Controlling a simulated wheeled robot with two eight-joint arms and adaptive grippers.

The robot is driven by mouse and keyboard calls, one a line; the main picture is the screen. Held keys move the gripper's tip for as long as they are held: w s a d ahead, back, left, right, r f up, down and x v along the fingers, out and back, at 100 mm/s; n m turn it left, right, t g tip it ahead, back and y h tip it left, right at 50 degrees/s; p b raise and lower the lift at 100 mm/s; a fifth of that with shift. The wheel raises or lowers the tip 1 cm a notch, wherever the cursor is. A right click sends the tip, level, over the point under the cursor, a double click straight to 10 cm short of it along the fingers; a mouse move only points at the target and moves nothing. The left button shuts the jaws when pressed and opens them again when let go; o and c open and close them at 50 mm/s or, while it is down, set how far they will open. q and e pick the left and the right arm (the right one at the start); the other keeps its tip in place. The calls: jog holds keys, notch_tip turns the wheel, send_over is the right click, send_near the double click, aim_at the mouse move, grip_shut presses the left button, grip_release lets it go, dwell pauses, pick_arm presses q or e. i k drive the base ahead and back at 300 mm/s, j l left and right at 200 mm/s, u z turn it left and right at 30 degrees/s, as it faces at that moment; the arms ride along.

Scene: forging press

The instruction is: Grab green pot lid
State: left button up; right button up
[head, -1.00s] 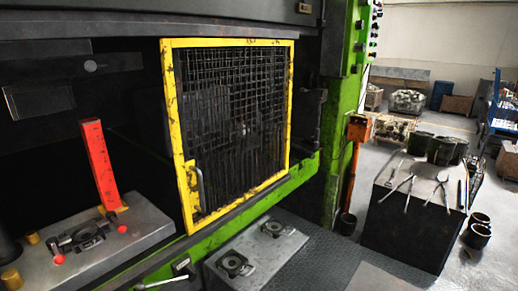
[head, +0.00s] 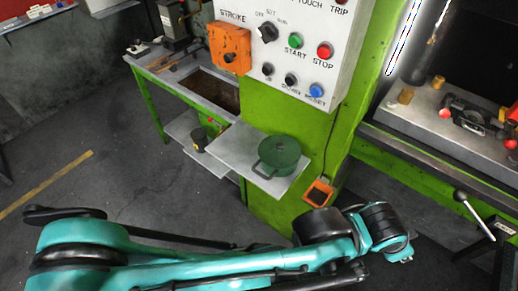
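A dark green pot (head: 277,168) with its green lid (head: 279,150) on top stands on a grey metal shelf (head: 228,150) beside the green press column, in the middle of the head view. A knob shows on the lid. My teal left arm crosses the bottom of the view, below and in front of the pot and apart from it. No gripper fingers can be made out on it. My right gripper is not in view.
A control panel (head: 315,30) with buttons and an orange box (head: 230,47) are above the shelf. A dark cup (head: 200,140) stands on a lower shelf left of the pot. An orange pedal (head: 318,193) is right of it. Floor at left is clear.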

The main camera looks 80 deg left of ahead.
aim_at(277, 151)
jog(key=k+u, duration=0.15)
jog(key=u, duration=2.05)
